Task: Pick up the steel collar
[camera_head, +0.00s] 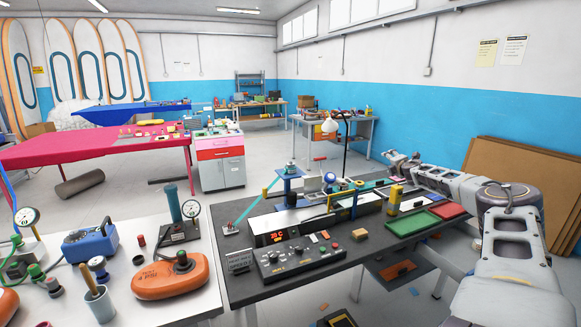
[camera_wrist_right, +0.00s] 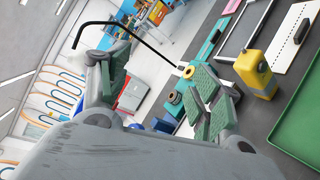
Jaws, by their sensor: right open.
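I cannot pick out the steel collar with certainty. Small ring-shaped things stand on the dark workbench (camera_head: 236,283): in the right wrist view, a dark ring (camera_wrist_right: 175,98) and a yellowish ring (camera_wrist_right: 189,72) lie beyond the green-padded fingers. My right gripper (camera_head: 390,162) reaches in from the right in the head view, above the bench's far right part. In the right wrist view the same gripper (camera_wrist_right: 160,85) has its fingers wide apart, with nothing held between them. My left gripper is not in view.
A yellow bottle (camera_head: 395,198), a green tray (camera_head: 413,223) and a red tray (camera_head: 447,211) are near my right arm. A control box (camera_head: 300,255) fills the bench front. A white table (camera_head: 205,290) with orange floats stands left.

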